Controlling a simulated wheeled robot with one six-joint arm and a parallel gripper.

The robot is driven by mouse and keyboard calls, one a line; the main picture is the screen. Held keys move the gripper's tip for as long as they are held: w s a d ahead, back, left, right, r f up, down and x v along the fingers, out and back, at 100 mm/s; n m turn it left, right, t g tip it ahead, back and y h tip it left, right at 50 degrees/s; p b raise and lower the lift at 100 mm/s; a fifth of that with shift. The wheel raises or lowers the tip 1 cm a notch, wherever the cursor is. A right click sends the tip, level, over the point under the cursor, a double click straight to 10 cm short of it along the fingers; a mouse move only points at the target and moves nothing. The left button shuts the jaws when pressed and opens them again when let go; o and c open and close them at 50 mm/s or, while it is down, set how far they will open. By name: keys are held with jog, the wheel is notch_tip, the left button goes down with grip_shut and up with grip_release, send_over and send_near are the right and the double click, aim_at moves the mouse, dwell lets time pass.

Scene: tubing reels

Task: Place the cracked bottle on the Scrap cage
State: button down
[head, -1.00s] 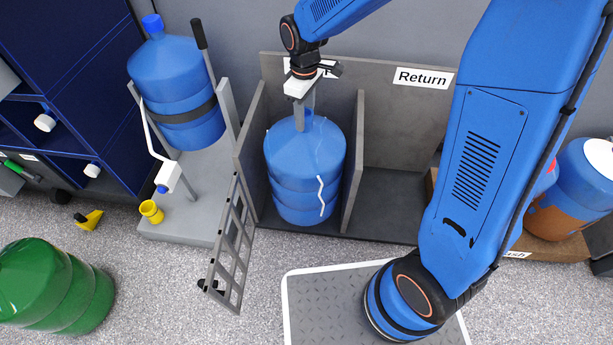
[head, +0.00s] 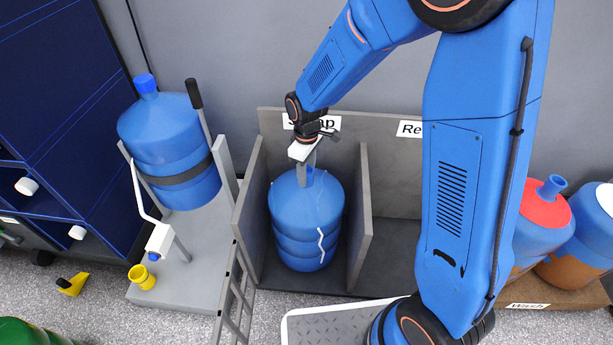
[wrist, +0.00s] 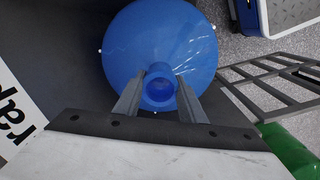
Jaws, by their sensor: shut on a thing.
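The cracked bottle (head: 305,222) is a blue jug with a white zigzag crack line on its side. It is upright inside the grey bay of the Scrap cage (head: 249,205), between its side walls. Whether its base touches the bay floor is hard to tell. My gripper (head: 307,176) is above it and shut on its neck. In the wrist view the two fingers (wrist: 160,95) sit on either side of the open neck of the bottle (wrist: 165,40). My gripper partly covers the Scrap label (head: 328,123).
The barred gate (head: 236,300) stands open at the bay's front left. The Return bay (head: 393,180) to the right looks empty where visible. A stand (head: 185,270) on the left holds another blue bottle (head: 170,150). Coloured bottles (head: 545,225) stand at the Wash spot.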

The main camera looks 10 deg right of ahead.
jog(key=shift+f, duration=0.75)
jog(key=c, duration=1.2)
grip_release()
jog(key=shift+f, duration=0.1)
jog(key=shift+o, duration=0.2)
notch_tip(320, 180, up, 11)
jog(key=shift+f, duration=0.15)
jog(key=shift+r, duration=0.75)
jog(key=shift+d, duration=0.1)
